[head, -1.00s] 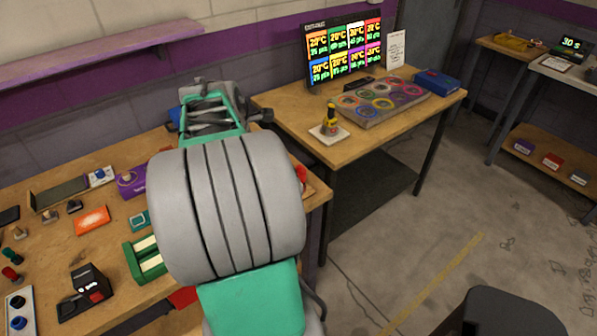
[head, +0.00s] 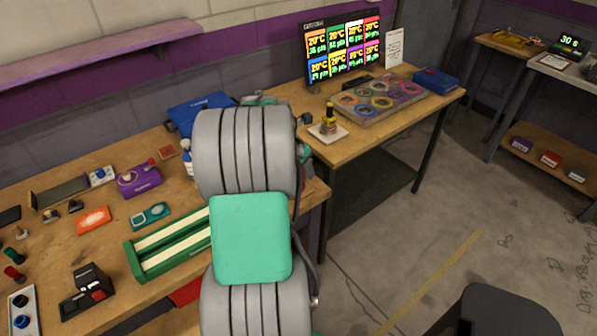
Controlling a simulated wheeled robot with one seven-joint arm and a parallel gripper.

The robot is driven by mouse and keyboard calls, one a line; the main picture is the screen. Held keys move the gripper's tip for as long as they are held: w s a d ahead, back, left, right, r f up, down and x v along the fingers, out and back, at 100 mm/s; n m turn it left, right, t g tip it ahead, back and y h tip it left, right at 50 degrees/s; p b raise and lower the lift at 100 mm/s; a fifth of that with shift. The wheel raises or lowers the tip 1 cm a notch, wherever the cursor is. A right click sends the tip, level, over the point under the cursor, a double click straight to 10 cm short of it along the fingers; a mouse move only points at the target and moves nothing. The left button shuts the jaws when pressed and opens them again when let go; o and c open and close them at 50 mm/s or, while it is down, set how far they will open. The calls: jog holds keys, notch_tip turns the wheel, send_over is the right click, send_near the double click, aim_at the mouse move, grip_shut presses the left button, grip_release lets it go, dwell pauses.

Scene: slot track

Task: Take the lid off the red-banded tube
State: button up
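I cannot pick out a tube with a clear red band. A small upright yellow and dark thing with some red on it (head: 329,121) stands on a pale square pad (head: 339,134) at the near left of the back table. A small red and dark piece (head: 12,273) lies at the left edge of the near bench; its shape is too small to tell. My grey and teal arm reaches over the right part of the near bench. It hides my gripper's fingers and what lies behind them.
The near bench (head: 95,243) holds a green rack (head: 150,277), a black device (head: 92,283), a purple box (head: 139,180) and a blue case (head: 198,112). The back table (head: 317,152) holds a tray of coloured rings (head: 383,97) and a screen (head: 343,50). Floor at right is partly open.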

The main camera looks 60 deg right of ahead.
jog(key=c, duration=1.3)
jog(key=shift+r, duration=0.1)
